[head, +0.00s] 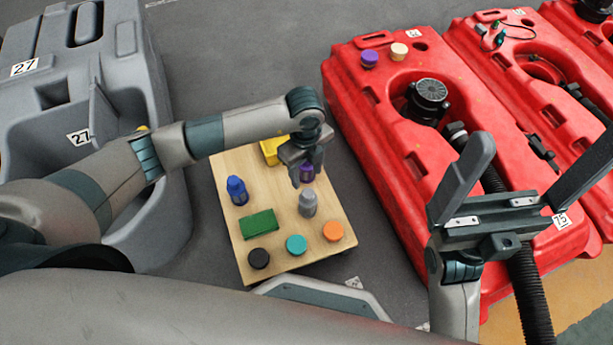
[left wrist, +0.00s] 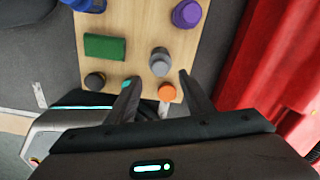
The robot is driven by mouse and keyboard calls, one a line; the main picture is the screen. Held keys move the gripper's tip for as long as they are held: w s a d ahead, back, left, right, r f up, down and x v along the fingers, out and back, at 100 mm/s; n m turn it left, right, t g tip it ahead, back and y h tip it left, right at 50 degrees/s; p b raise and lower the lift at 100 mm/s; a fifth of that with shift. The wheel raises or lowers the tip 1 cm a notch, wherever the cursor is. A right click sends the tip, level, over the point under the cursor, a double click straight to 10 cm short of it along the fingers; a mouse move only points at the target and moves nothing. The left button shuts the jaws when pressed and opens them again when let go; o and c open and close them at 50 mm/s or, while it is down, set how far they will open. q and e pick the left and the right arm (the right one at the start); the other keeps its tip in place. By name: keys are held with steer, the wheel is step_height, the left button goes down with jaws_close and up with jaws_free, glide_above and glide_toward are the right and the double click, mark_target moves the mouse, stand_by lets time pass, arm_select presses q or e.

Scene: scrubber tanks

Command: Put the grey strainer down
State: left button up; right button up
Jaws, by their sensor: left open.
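The grey strainer (head: 307,204) stands upright on the wooden board (head: 230,180). It also shows in the left wrist view (left wrist: 160,62), just beyond and between the two fingertips. My left gripper (head: 303,165) is open and empty above the board, near the purple strainer (head: 306,173), which it partly hides in the head view. The left wrist view shows its fingers (left wrist: 160,80) spread, with nothing between them. My right gripper (head: 545,142) is open and empty in front of the red tank.
The board also holds a blue strainer (head: 237,190), a green block (head: 260,224), a yellow item (head: 270,150), and black (head: 259,258), teal (head: 296,244) and orange (head: 333,231) caps. Red tanks (head: 385,140) stand right, a grey tank (head: 150,215) left.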

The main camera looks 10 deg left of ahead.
arm_select(q)
steer(key=shift+r, duration=0.95)
